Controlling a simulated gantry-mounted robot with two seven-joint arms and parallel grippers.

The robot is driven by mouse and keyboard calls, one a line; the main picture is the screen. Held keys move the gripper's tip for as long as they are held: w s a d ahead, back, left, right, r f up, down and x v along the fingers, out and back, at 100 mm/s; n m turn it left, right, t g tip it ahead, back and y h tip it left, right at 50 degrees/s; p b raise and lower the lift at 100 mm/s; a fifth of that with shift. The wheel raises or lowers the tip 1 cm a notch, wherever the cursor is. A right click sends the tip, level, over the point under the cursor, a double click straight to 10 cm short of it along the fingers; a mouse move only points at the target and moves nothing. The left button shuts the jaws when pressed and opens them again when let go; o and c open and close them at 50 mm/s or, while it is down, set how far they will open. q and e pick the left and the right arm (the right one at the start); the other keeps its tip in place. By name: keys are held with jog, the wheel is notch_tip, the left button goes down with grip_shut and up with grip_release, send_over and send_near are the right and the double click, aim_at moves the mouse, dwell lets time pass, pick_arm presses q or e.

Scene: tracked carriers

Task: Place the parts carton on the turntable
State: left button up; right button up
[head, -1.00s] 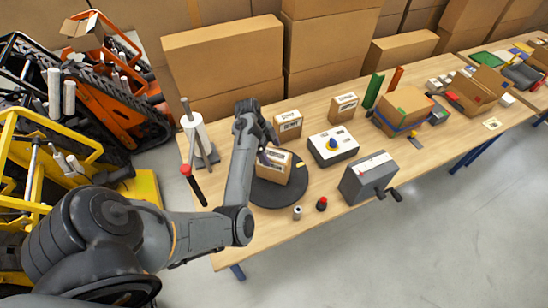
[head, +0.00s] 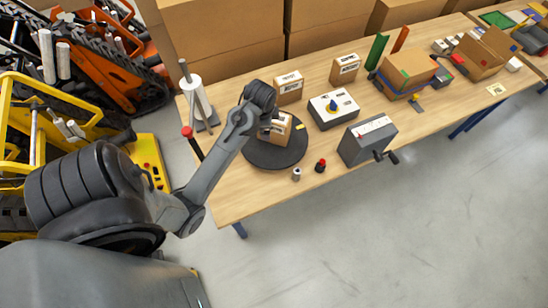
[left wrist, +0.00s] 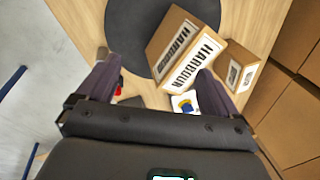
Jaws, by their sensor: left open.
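The parts carton (head: 281,130), a small brown box with a white label, appears to stand on the far part of the black round turntable (head: 262,156) in the head view. In the left wrist view the carton (left wrist: 180,42) has labels reading HARBOUR and overlaps the edge of the turntable (left wrist: 130,35). My left gripper (head: 270,122) is at the carton's left side in the head view, partly covering it. In the left wrist view my left gripper's fingers (left wrist: 155,70) are spread apart, with the carton beyond and between the tips. My right gripper is not in view.
Two similar cartons (head: 289,90) (head: 345,68) stand behind. A white box with a blue knob (head: 333,110) and a grey cranked box (head: 365,140) are to the right. A red-capped item (head: 320,166) and a small cylinder (head: 296,174) lie in front. A roll holder (head: 197,105) stands left.

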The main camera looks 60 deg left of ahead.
pick_arm(q)
jog(key=s+d+n+t+h, duration=0.1)
jog(key=s+d, duration=0.4)
jog(key=d, duration=0.7)
jog(key=s+d+n+h, duration=0.1)
jog(key=s+d, duration=0.5)
jog(key=d, duration=0.7)
jog(key=shift+s+d+f+n+t, duration=0.15)
jog(key=shift+f+n+t, duration=0.2)
jog(key=shift+n, duration=0.55)
notch_tip(320, 180, up, 12)
jog(key=p, duration=1.2)
